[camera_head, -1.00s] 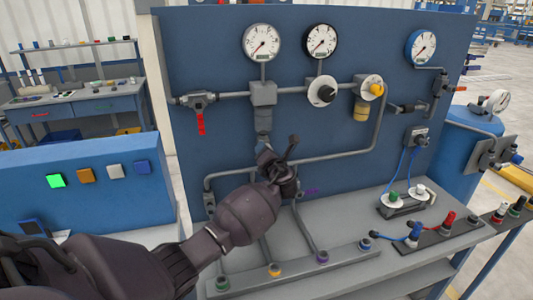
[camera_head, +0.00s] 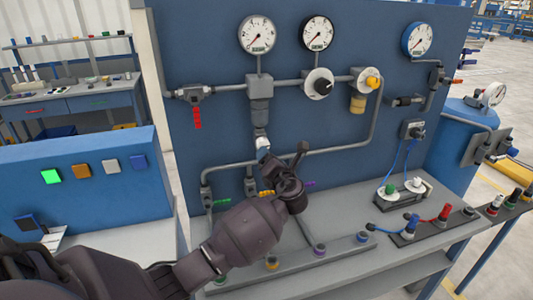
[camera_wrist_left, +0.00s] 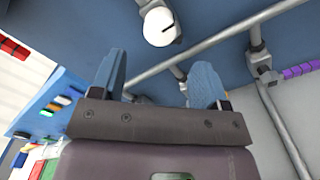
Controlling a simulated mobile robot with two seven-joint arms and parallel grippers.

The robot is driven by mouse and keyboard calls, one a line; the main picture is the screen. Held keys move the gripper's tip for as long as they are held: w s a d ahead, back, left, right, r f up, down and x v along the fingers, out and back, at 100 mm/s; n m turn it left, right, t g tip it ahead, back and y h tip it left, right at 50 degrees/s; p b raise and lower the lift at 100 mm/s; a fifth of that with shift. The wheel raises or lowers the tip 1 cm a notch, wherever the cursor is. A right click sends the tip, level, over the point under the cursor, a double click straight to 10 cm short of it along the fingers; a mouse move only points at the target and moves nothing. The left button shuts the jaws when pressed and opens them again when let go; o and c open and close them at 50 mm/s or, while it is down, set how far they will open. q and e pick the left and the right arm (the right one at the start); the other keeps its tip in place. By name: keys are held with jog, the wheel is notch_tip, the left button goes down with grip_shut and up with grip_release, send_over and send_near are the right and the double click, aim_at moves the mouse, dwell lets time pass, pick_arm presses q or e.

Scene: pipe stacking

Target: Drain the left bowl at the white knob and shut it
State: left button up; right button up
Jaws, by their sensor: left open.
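The left bowl (camera_head: 260,113) is a dark cup hanging below a grey body under the left gauge. My left gripper (camera_head: 283,158) is open and empty, just below and right of the knob in the head view. In the wrist view its two blue-grey fingers (camera_wrist_left: 155,78) are spread apart, with the knob beyond them and not between them. My right gripper is not in view.
Grey pipes (camera_head: 300,158) run across the blue panel close to my gripper. A red-handled valve (camera_head: 197,116) is at left; a yellowish bowl (camera_head: 357,104) hangs at right. Small coloured valve handles (camera_head: 221,203) sit low on the panel. The bench (camera_head: 345,205) holds connectors.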

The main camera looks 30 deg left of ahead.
pick_arm(q)
jog(key=shift+v, duration=1.25)
jog(key=w+d+f+n+t+h, duration=0.1)
jog(key=w+d+n+t+h, duration=0.25)
jog(key=d+n+h, duration=0.75)
jog(key=s+f+n+h, duration=0.2)
jog(key=s+f+n, duration=0.5)
jog(key=n, duration=0.5)
jog(key=s+a+f+n+g, duration=0.1)
jog(key=s+f+n, duration=0.2)
jog(key=s+f, duration=0.3)
jog(key=s+a+f+n+g+b, duration=0.1)
jog(key=s+f+n, duration=0.3)
jog(key=s, duration=0.8)
jog(key=s+a+f+n+g+b, duration=0.1)
jog(key=s+f+n, duration=0.3)
jog(key=s+f, duration=0.5)
jog(key=shift+s+a+g, duration=0.35)
jog(key=shift+s+a, duration=0.05)
jog(key=shift+s, duration=0.05)
jog(key=shift+f, duration=0.1)
